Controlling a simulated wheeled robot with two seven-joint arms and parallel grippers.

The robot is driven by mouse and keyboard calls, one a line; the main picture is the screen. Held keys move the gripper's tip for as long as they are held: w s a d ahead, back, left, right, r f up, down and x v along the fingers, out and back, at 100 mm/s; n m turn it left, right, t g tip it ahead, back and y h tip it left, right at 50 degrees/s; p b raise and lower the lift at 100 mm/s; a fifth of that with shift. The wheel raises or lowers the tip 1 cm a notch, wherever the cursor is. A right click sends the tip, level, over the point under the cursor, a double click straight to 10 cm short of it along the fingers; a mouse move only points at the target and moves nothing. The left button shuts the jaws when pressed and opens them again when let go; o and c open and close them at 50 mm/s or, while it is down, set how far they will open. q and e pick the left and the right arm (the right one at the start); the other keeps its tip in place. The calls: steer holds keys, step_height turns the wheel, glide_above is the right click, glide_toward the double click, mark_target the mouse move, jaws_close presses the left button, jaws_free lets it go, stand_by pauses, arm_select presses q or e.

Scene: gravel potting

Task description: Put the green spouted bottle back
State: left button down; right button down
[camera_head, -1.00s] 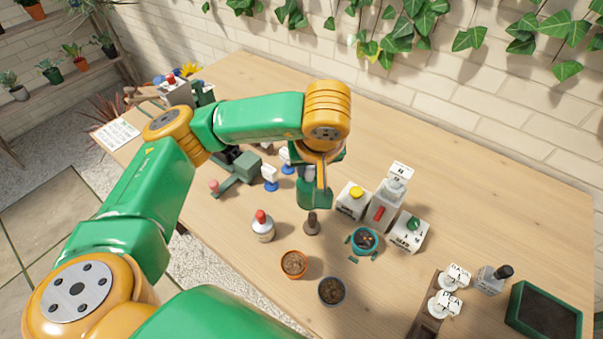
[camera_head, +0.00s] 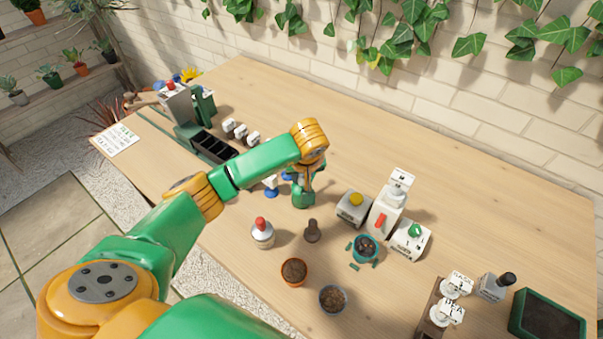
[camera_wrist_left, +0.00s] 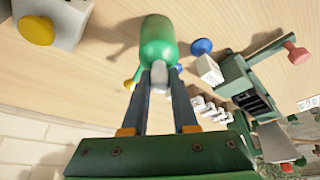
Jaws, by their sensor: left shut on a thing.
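The green spouted bottle (camera_head: 303,195) is upright near the middle of the table, left of the knobbed boxes. It also shows in the left wrist view (camera_wrist_left: 158,38), where its green body lies beyond my finger ends. My left gripper (camera_head: 309,174) is shut on its upper part; in the left wrist view the fingers (camera_wrist_left: 160,75) close around a pale grey part. I cannot tell whether its base touches the table. My arm hides part of its top in the head view. My right gripper is not in view.
A red-capped white bottle (camera_head: 262,234), a brown tamper (camera_head: 312,232) and an orange pot (camera_head: 294,273) stand in front. A yellow-knobbed box (camera_head: 352,210) is to the right. Blue-based pieces (camera_head: 271,187) stand close left. A black compartment box (camera_head: 212,148) is farther left.

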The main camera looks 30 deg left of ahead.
arm_select(q)
steer(key=c, duration=0.7)
jaws_free()
steer(key=shift+r, duration=0.35)
steer(key=p+v, duration=0.1)
steer(key=v, duration=1)
steer(key=shift+s+d+r+p, duration=0.15)
steer(key=shift+s+r+p, duration=0.1)
steer(key=shift+r+p, duration=0.1)
steer(key=shift+f, duration=0.1)
